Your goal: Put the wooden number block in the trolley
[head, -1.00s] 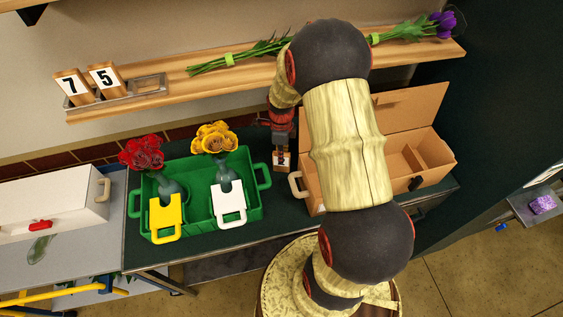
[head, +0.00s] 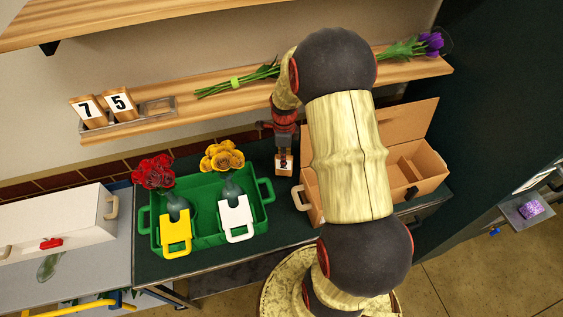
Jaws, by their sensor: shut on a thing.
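My gripper (head: 284,152) is shut on a small wooden number block (head: 284,168). It holds the block upright over the dark counter, between the green crate and the brown box; its number is too small to read. Nothing in view is clearly a trolley. Yellow bars (head: 78,308) show below the grey surface at the lower left, but I cannot tell what they belong to.
A green crate (head: 207,250) holds vases with red and yellow flowers and white and yellow tags. An open brown box (head: 303,200) stands partly behind my arm. A white box (head: 70,222) sits on the grey surface (head: 110,262). Green stems (head: 240,82) lie on the shelf (head: 200,108).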

